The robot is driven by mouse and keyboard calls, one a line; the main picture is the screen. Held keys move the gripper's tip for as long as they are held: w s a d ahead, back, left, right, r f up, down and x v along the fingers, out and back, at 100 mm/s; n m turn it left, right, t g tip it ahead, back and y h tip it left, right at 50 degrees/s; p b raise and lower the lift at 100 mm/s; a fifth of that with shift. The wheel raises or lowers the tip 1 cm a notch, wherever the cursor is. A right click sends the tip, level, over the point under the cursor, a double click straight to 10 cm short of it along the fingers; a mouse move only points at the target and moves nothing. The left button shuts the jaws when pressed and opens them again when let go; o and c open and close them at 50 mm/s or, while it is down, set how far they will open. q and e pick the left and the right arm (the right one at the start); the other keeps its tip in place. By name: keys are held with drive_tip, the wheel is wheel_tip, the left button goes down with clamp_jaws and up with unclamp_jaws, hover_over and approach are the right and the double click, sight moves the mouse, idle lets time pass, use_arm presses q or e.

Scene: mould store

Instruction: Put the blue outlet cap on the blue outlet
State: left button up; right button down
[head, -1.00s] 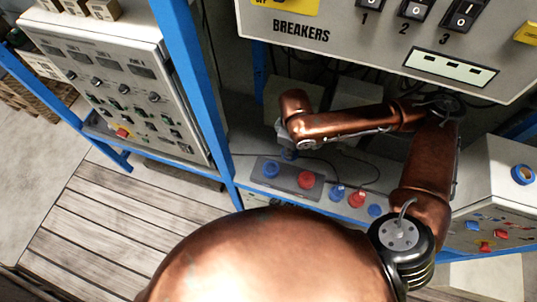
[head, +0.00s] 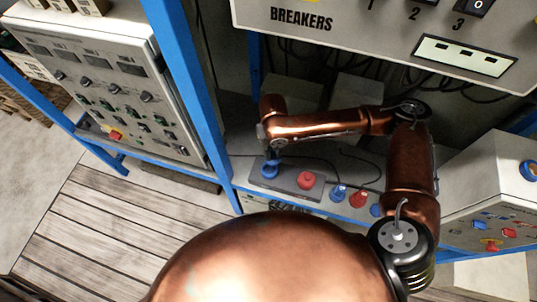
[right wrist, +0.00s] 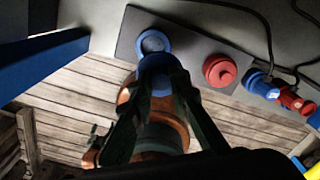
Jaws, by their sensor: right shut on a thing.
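The blue outlet (right wrist: 153,41) is a blue ring with a grey face on a dark plate. In the head view the blue outlet (head: 268,174) is at the left end of that plate, partly hidden. My right gripper (right wrist: 158,84) is shut on the blue outlet cap (right wrist: 156,64). The cap is close to the outlet and overlaps its near edge in the wrist view; I cannot tell whether they touch. In the head view my right gripper (head: 270,159) is right over the outlet. My left gripper is not in view.
A red outlet (right wrist: 220,70) is beside the blue one on the plate (head: 288,184). Blue (head: 338,193) and red (head: 358,198) connectors with dark cables are to the right. A blue frame post (head: 205,110) stands to the left. The breaker panel (head: 370,35) overhangs behind.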

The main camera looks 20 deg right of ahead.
drive_tip(key=f+n, duration=0.1)
drive_tip(key=n, duration=0.1)
drive_tip(key=f+n, duration=0.1)
drive_tip(key=n, duration=0.2)
drive_tip(key=w+a+f+n, duration=0.1)
drive_tip(key=n, duration=0.1)
drive_tip(key=shift+b, duration=0.35)
wheel_tip(320, 180, down, 4)
drive_tip(key=b, duration=0.4)
drive_tip(key=shift+f+b, duration=0.2)
drive_tip(key=shift+b, duration=0.15)
drive_tip(key=shift+f, duration=0.15)
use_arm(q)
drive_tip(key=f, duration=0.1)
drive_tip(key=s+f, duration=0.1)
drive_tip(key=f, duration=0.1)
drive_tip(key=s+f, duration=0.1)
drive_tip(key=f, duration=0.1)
use_arm(e)
drive_tip(key=shift+f, duration=0.25)
use_arm(q)
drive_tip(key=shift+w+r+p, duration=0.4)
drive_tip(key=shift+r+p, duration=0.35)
drive_tip(key=shift+p, duration=0.3)
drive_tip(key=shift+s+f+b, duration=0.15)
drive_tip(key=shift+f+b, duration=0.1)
drive_tip(key=shift+b, duration=0.05)
use_arm(e)
drive_tip(key=shift+f, duration=1.7)
